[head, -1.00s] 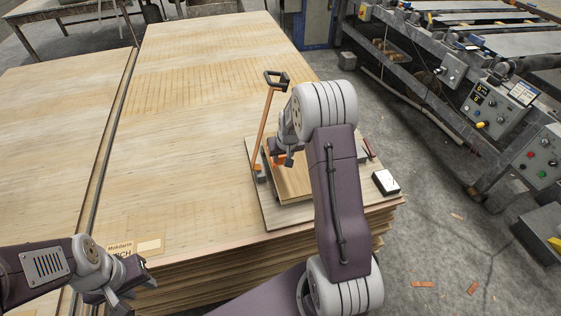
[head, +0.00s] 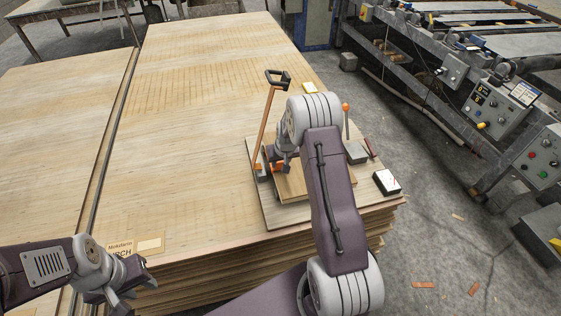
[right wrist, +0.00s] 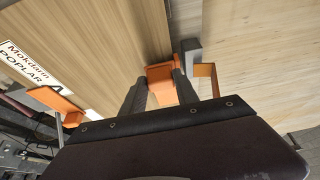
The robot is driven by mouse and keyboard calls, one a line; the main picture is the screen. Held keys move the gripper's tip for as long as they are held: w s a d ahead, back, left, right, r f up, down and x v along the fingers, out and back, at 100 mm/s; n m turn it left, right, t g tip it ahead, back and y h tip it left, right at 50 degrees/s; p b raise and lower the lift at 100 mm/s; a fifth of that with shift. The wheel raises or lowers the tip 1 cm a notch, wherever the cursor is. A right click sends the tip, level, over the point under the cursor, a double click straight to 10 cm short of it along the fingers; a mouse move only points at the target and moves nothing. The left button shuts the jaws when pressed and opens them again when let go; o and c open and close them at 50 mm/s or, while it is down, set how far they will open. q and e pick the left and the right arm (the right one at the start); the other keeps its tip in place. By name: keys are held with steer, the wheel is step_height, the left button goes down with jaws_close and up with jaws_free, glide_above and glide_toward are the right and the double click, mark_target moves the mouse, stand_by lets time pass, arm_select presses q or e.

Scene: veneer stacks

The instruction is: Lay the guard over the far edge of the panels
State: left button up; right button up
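A small stack of light wood panels (head: 291,187) lies on a board (head: 268,214) at the big stack's near right corner. The panels' pale face also fills the upper left of the right wrist view (right wrist: 90,40). My right gripper (head: 277,162) is at the panels' far left side. In the right wrist view, its fingers (right wrist: 160,88) stand on both sides of the orange guard (right wrist: 159,75), seemingly shut on it. The guard is at the panel edge; its contact underneath is hidden. My left gripper (head: 127,290) appears open and empty at the front left.
An orange-bar clamp (head: 264,130) stands upright beside the panels, close to my right gripper. An orange-knobbed tool (head: 346,120) with a grey block (head: 355,152) stands to the right. A black-and-white box (head: 386,182) lies near the stack's right edge. The stack's left top is clear.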

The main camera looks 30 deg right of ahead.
steer(key=o, duration=0.4)
steer(key=shift+c, duration=0.2)
steer(key=shift+r, duration=0.25)
steer(key=p+v, duration=0.1)
steer(key=v, duration=1.1)
steer(key=s+a+r+n+g+p, duration=0.1)
steer(key=s+a, duration=0.6)
steer(key=s, duration=0.3)
steer(key=s+a+r+n+g+y+p, duration=0.1)
steer(key=s+a+g+p, duration=0.1)
steer(key=s+a, duration=0.5)
steer(key=s, duration=0.4)
steer(key=shift+r+n, duration=0.2)
steer(key=shift+n, duration=0.1)
